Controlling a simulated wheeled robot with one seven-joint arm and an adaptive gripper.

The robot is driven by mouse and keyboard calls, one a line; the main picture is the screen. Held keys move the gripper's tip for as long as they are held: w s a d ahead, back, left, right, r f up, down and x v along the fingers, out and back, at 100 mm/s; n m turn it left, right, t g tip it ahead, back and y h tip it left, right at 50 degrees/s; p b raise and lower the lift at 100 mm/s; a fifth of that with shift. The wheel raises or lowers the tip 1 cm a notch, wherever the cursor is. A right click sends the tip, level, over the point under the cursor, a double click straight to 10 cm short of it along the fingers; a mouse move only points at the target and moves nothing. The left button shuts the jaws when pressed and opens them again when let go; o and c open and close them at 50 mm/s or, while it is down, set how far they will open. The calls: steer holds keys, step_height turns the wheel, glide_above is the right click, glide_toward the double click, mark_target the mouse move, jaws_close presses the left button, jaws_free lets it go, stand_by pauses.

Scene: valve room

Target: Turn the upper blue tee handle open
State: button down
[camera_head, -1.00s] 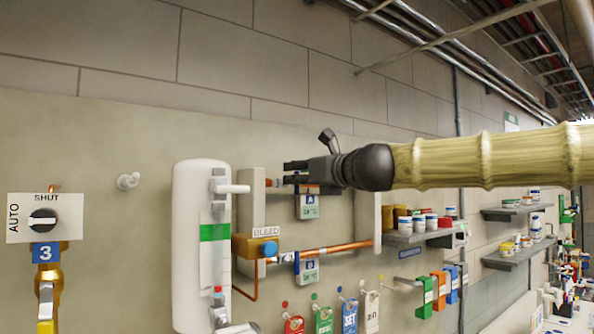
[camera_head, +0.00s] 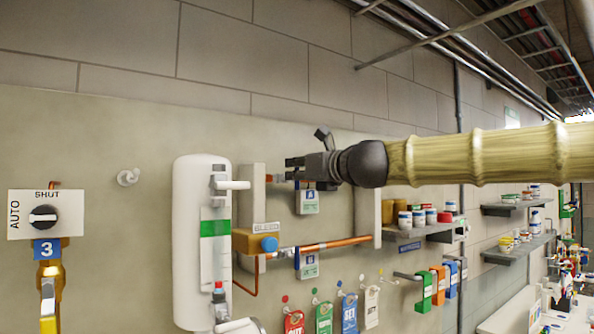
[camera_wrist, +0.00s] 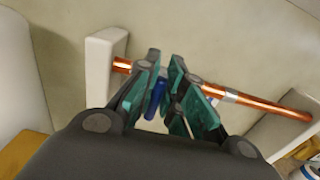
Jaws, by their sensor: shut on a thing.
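The upper blue tee handle (camera_wrist: 157,92) shows in the wrist view as a narrow blue bar between my fingers. It sits at the upper copper pipe (camera_wrist: 262,105). My gripper (camera_wrist: 160,97) is shut on this handle, with teal finger pads on both sides. In the head view my gripper (camera_head: 292,169) reaches in from the right at the upper pipe and hides the handle there. The lower blue tee handle (camera_head: 297,261) is on the lower copper pipe (camera_head: 335,245), with a similar tag below.
Shelves with small jars (camera_head: 420,231) are to the right. Coloured tags (camera_head: 349,312) hang below. The wall above is clear.

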steer(key=shift+n, duration=0.3)
steer(key=n+b, duration=0.1)
steer(key=n, duration=0.2)
steer(key=a+n+b, duration=0.1)
steer(key=n+b, duration=0.1)
steer(key=n, duration=0.2)
steer(key=s+f+n+b, duration=0.1)
steer(key=n+b, duration=0.1)
steer(key=n, duration=0.1)
steer(key=shift+a+f+n, duration=0.1)
steer(key=shift+a+n, duration=0.15)
steer(key=shift+n, duration=0.15)
steer(key=n+b, duration=0.1)
steer(key=n, duration=0.1)
steer(key=shift+s+a+f+n+b, duration=0.1)
steer(key=shift+f+n+b, duration=0.15)
steer(key=shift+n+b, duration=0.1)
steer(key=shift+f+n+b, duration=0.15)
steer(key=shift+n+b, duration=0.4)
steer(key=shift+n, duration=0.4)
steer(key=shift+f+n+b, duration=0.1)
steer(key=shift+n+b, duration=0.45)
steer(key=shift+n, duration=0.35)
steer(key=c, duration=1.5)
jaws_free()
